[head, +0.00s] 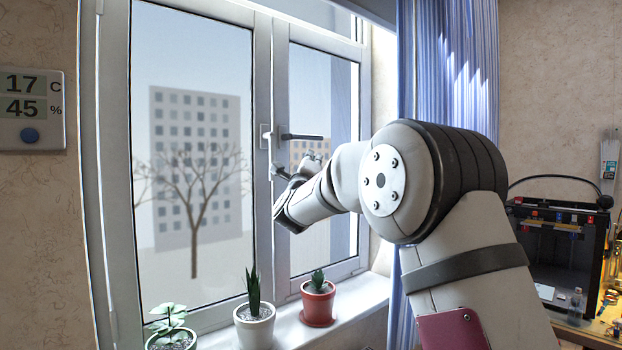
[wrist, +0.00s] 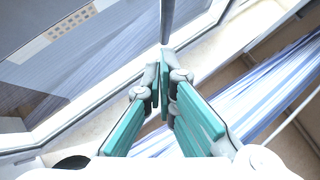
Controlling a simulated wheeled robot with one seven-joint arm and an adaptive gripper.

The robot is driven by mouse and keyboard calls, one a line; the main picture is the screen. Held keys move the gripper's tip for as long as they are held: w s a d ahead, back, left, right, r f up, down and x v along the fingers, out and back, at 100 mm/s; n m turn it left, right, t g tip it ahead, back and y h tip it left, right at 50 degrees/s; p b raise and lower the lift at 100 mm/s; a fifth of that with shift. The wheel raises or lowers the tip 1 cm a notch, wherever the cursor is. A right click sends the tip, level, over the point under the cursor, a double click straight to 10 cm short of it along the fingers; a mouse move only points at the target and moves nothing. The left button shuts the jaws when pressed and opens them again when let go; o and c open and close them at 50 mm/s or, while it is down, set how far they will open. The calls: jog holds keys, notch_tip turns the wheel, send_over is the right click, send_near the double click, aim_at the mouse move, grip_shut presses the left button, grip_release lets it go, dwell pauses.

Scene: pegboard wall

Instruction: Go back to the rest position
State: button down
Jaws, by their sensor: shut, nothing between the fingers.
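My gripper (wrist: 161,77) shows in the wrist view with its two teal-padded fingers shut and nothing between them. In the head view my arm reaches from the right toward the window, with the wrist low in front of the right pane.
Potted plants stand on the sill (head: 345,305): a leafy one (head: 171,338), a spiky one (head: 254,325) and one in a red pot (head: 318,306). A blue curtain (head: 450,65) hangs right of the window. A black 3D printer (head: 555,245) is at far right.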

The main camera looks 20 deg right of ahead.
jog(key=s+a+f+n+g+y+p, duration=0.1)
jog(key=s+a+f+n+g+y, duration=0.2)
jog(key=s+n, duration=0.4)
jog(key=s+a+f+n+g+y+p, duration=0.1)
jog(key=s+a+f+n+y, duration=0.1)
jog(key=s+a+n+y, duration=0.55)
jog(key=s+a+f+n+g+y+p, duration=0.1)
jog(key=s+a+f+n+y, duration=0.3)
jog(key=s, duration=0.6)
jog(key=s+d+f+n+g+h+p, duration=0.1)
jog(key=s+f+n+g, duration=0.2)
jog(key=s, duration=0.8)
jog(key=s+d+f+n+g+p, duration=0.1)
jog(key=s+f+n+g, duration=0.3)
jog(key=s, duration=0.7)
jog(key=s+d+f+n+g+h+p, duration=0.1)
jog(key=s+d+f+n+g, duration=0.1)
jog(key=s+f, duration=0.4)
jog(key=s+n+g, duration=0.1)
jog(key=s+n, duration=0.1)
jog(key=s, duration=0.3)
jog(key=shift+f+g+h, duration=0.3)
jog(key=shift+f+h, duration=0.05)
jog(key=shift+f, duration=0.05)
jog(key=c, duration=2.3)
grip_release()
jog(key=shift+w, duration=0.1)
